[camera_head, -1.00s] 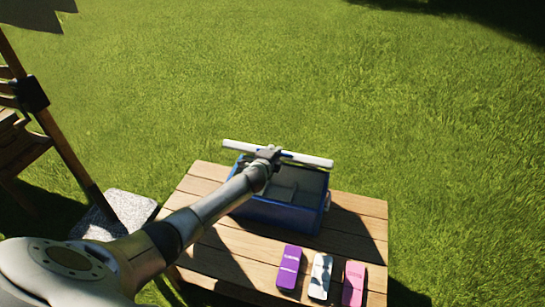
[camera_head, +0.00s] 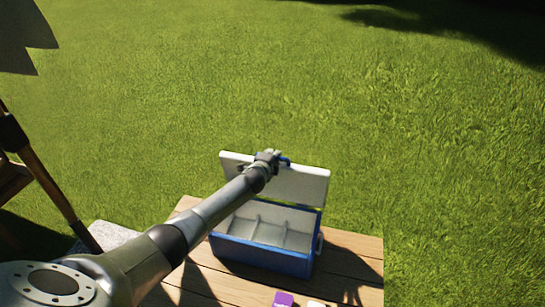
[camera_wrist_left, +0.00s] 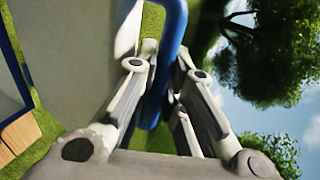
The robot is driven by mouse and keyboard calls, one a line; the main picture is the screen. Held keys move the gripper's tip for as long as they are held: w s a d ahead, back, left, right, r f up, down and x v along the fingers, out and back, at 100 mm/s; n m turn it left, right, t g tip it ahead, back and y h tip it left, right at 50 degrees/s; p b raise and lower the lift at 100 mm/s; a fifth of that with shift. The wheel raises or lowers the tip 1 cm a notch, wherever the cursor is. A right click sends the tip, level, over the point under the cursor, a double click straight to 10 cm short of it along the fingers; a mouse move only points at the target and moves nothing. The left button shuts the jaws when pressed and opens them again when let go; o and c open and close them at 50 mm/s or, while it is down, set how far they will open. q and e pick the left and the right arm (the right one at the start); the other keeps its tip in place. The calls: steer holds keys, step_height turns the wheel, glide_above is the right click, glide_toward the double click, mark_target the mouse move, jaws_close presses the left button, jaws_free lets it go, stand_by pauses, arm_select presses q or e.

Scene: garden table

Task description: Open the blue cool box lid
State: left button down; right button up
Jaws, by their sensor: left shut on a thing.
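The blue cool box (camera_head: 262,258) stands on the wooden table with its pale divided inside showing. Its white lid (camera_head: 302,186) is raised and leans back behind the box, inner face toward me. My left gripper (camera_head: 268,160) is at the lid's upper edge. In the left wrist view my left gripper (camera_wrist_left: 158,95) is shut on the blue handle (camera_wrist_left: 170,50), which runs between its fingers. The pale lid surface (camera_wrist_left: 75,60) fills the left of that view. My right gripper is in neither view.
The wooden table (camera_head: 350,265) has bare planks to the right of the box. A purple item (camera_head: 283,299) lies at the bottom edge, cut off by the frame. A wooden post (camera_head: 55,195) and a pale slab (camera_head: 105,236) are at left. Open grass lies behind.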

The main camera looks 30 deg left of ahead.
arm_select(q)
steer(key=c, duration=1.5)
jaws_free()
steer(key=shift+s, duration=0.15)
steer(key=shift+v, duration=5.9)
steer(key=shift+r, duration=0.1)
